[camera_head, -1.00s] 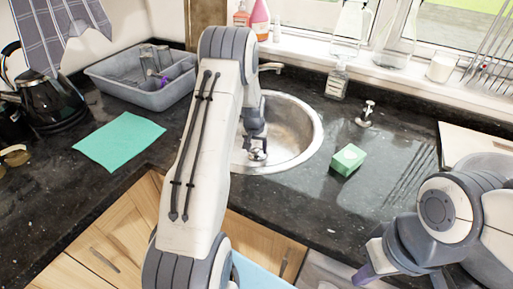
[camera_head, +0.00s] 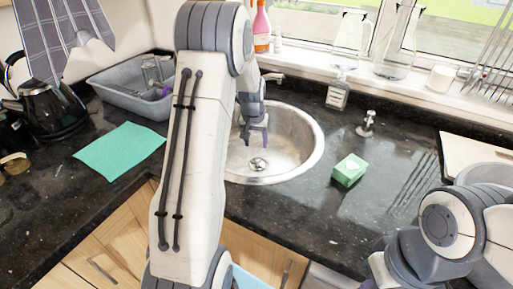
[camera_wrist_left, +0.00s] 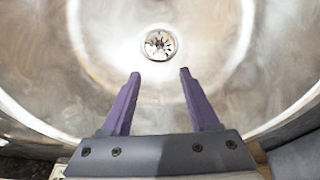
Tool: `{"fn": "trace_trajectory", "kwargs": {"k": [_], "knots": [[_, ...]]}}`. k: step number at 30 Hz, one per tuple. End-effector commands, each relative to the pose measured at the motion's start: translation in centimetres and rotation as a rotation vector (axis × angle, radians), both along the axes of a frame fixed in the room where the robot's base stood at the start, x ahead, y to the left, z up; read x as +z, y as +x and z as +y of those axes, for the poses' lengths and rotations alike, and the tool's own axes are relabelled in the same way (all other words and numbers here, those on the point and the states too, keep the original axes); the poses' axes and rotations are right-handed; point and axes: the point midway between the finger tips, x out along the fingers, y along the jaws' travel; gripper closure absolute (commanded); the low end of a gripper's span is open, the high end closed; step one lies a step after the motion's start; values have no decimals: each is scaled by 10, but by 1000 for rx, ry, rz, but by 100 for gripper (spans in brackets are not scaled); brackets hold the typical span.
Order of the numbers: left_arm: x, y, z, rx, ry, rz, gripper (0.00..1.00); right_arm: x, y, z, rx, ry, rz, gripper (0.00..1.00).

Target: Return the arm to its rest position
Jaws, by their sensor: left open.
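My left arm (camera_head: 192,150) rises from the bottom of the head view and bends over the counter. Its left gripper (camera_head: 256,139) hangs over the round metal sink (camera_head: 312,160). In the left wrist view the left gripper (camera_wrist_left: 160,75) has its two purple fingers apart with nothing between them. The sink drain (camera_wrist_left: 159,43) shows beyond the fingertips. My right arm (camera_head: 450,225) is folded at the lower right of the head view, and its gripper jaws are out of the picture.
A green sponge (camera_head: 349,170) lies right of the sink. A soap bottle (camera_head: 337,92) and a tap (camera_head: 272,76) stand behind it. A teal cloth (camera_head: 120,150), a grey basin (camera_head: 130,95) and a black kettle (camera_head: 50,110) are on the left. The counter between cloth and basin is clear.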

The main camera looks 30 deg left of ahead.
Motion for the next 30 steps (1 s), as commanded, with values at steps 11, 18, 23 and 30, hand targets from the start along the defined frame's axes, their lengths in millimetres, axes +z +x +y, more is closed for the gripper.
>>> {"fn": "trace_trajectory", "kwargs": {"k": [11, 18, 23, 30], "knots": [[2, -1, 0, 0, 0, 1, 39, 0, 0, 0, 0, 0, 0, 100], [4, -1, -5, -8, -2, 2, 39, 0, 0, 0, 0, 0, 0, 100], [27, -7, -59, -103, -11, 12, 39, 4, 0, 0, 0, 0, 0, 100], [81, -75, -200, -395, -37, 63, 39, 12, 0, 0, 0, 0, 0, 100]]}}
